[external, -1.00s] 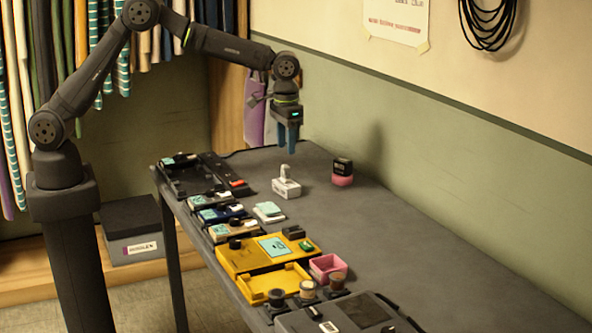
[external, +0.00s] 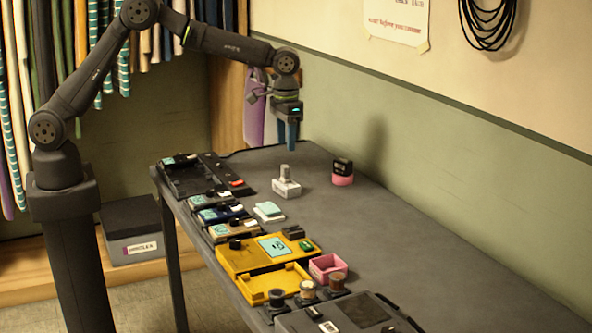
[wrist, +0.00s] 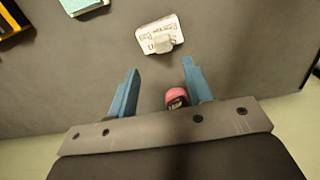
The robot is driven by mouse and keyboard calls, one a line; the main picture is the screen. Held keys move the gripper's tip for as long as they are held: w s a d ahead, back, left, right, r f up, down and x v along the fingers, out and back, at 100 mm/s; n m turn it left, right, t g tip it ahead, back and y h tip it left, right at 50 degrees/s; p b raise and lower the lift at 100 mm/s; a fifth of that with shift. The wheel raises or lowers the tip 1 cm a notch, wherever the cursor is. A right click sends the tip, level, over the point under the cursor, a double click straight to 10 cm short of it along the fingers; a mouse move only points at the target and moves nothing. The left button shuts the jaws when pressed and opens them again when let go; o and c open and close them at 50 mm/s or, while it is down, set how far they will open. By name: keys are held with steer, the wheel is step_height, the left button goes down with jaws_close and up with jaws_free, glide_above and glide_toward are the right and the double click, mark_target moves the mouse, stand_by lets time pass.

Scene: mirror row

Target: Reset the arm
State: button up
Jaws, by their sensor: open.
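My gripper (external: 291,135) hangs above the far end of the grey table (external: 420,240), its blue fingers pointing down. In the wrist view my gripper (wrist: 162,92) is open, with nothing held between the two blue fingers. A white block with a grey upright knob (external: 286,186) stands on the table below and a little in front of my gripper. It also shows in the wrist view (wrist: 160,36), with printed letters on it, beyond the fingertips. A black and pink stamp-like object (external: 342,172) stands to its right; its pink part (wrist: 176,97) shows between the fingers in the wrist view.
A yellow case (external: 240,258), a pink open box (external: 327,266), several small spools and a dark device (external: 350,315) line the near left of the table. A black tray (external: 190,182) lies at the far left. The table's right side is clear.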

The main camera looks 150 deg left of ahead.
mark_target(286, 166)
step_height(286, 166, down, 9)
steer(key=shift+r, duration=1.75)
